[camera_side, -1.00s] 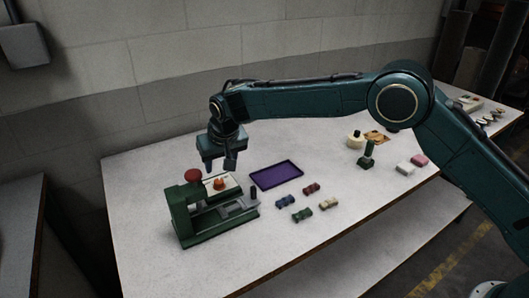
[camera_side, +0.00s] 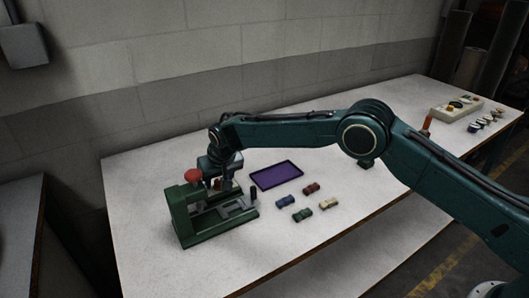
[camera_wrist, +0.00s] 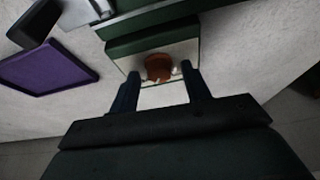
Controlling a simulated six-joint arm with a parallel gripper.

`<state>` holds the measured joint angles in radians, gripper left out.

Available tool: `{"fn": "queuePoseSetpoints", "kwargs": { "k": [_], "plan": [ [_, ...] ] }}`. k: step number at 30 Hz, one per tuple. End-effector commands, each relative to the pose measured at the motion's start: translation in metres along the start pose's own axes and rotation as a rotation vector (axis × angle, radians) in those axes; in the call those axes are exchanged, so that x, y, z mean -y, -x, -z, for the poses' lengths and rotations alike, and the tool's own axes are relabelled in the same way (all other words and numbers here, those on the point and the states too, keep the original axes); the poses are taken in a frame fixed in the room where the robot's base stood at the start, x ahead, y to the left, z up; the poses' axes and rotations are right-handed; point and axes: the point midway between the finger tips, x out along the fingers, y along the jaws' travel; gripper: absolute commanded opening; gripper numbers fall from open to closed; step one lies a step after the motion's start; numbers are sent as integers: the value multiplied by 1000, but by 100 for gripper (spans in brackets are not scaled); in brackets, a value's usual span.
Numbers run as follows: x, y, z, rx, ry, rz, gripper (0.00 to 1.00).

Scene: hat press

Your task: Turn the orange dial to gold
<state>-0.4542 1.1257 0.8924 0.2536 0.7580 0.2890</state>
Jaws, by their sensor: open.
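The orange dial (camera_wrist: 158,67) sits on a pale panel (camera_wrist: 188,50) of the green press. In the wrist view it lies between and just beyond my two open fingertips (camera_wrist: 158,72), with a finger on either side. Small marks show on the panel around it, but their colours are too small to tell. In the side view my gripper (camera_side: 222,184) is lowered over the press (camera_side: 190,222) and hides most of the dial. The jaws are open; whether they touch the dial I cannot tell.
A red knob (camera_side: 194,175) tops the press, close to the left of my gripper. A purple tray (camera_side: 276,176) lies behind right. Several small cars, including a blue one (camera_side: 285,201), sit right of the press. The front of the table is clear.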

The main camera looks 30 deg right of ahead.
Motion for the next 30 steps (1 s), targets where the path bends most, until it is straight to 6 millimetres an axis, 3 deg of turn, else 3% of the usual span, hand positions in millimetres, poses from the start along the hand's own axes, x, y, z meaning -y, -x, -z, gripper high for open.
{"fn": "queuePoseSetpoints", "kwargs": {
  "k": [3,10,20,30],
  "plan": [
    [0,0,0,0,0,0,48],
    [0,0,0,0,0,0,3],
    [0,1,0,0,23,9,3],
    [-2,1,1,-1,169,70,3]
  ]
}}
